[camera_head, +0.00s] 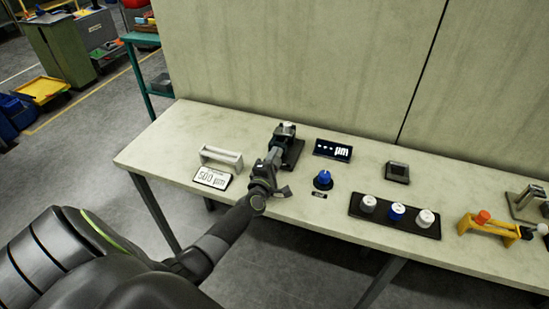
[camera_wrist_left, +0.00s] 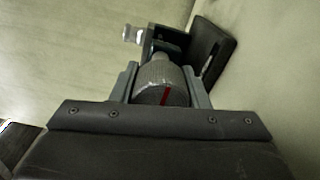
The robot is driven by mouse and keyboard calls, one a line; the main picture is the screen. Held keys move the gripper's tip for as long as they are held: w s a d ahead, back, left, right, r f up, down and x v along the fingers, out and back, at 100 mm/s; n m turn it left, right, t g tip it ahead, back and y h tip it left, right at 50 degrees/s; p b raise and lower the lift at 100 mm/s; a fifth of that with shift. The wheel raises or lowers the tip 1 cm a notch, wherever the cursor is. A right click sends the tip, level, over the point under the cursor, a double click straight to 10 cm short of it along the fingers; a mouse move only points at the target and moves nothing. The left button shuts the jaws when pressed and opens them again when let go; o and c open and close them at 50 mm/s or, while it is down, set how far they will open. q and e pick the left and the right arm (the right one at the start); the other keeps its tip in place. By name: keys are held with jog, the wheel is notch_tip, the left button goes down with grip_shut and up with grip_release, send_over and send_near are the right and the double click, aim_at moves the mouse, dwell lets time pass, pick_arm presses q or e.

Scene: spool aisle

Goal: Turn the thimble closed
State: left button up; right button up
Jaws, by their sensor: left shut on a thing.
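My left gripper (camera_wrist_left: 160,88) is shut on the thimble (camera_wrist_left: 158,78), a grey knurled cylinder with a red line on its near side. A finger lies on each side of the thimble in the left wrist view. Beyond it is the dark micrometer frame (camera_wrist_left: 212,45) with a pale, clear-looking piece (camera_wrist_left: 132,34) at its far left. In the head view my left gripper (camera_head: 270,166) reaches the dark micrometer stand (camera_head: 292,152) on the bench and hides the thimble. The display (camera_head: 332,150) reads "••• µm". My right gripper is not in view.
A "500 µm" card (camera_head: 212,178) and a pale grey holder (camera_head: 221,156) stand left of my gripper. A blue knob (camera_head: 323,179) is just right.

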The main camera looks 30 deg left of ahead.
pick_arm(q)
jog(key=m+p, duration=0.2)
jog(key=m, duration=0.4)
jog(key=shift+r, duration=0.1)
jog(key=shift+m+p, duration=1)
jog(key=shift+m, duration=1.1)
jog(key=o, duration=1)
jog(key=shift+s, duration=0.1)
jog(key=v, duration=0.8)
jog(key=shift+s+d+p, duration=0.1)
jog(key=shift+s+p, duration=0.05)
jog(key=shift+p, duration=0.2)
jog(key=b+v, duration=0.1)
jog(key=v, duration=0.8)
jog(key=shift+d, duration=0.1)
